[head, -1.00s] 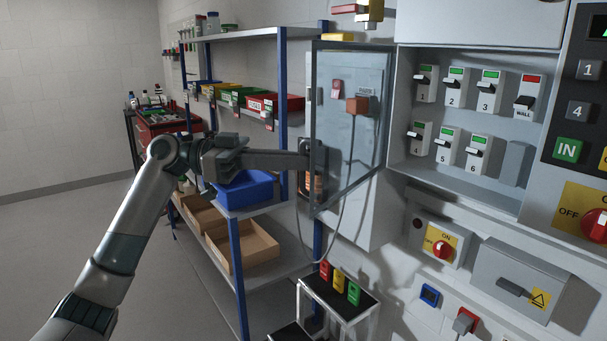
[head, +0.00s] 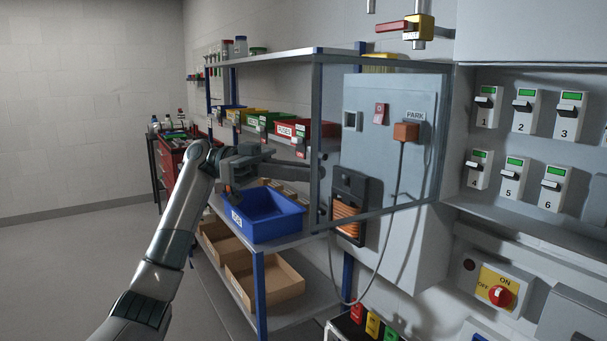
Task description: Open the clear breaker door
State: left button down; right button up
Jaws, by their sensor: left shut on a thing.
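The clear breaker door (head: 385,165) is a see-through pane in a grey frame. It stands swung out to the left of the breaker panel, hinged at its right side, so the box is uncovered. Several white breakers (head: 522,110) with green windows show inside the panel, numbered 1 to 6. My left gripper (head: 313,173) reaches in from the left and is shut on the door at its free left edge. The exact grip on the edge or handle is too small to make out. My right gripper is not in view.
Behind the pane is a grey wall box (head: 352,92) with a plug and hanging cable (head: 391,215). Left of the door, a shelf rack (head: 258,285) holds a blue bin (head: 262,215) close beneath my gripper. Open floor (head: 90,270) lies to the left.

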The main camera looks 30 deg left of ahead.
pick_arm(q)
jog(key=shift+w+d+f, duration=0.25)
jog(key=c, duration=2)
grip_release()
jog(key=shift+d, duration=0.1)
jog(key=shift+o, duration=0.8)
jog(key=shift+w+d+f, duration=0.15)
jog(key=shift+w+d, duration=0.2)
jog(key=shift+w, duration=0.1)
jog(key=shift+s+a, duration=0.1)
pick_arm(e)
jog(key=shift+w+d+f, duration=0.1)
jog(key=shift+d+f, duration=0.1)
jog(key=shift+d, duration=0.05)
pick_arm(q)
jog(key=shift+a, duration=0.1)
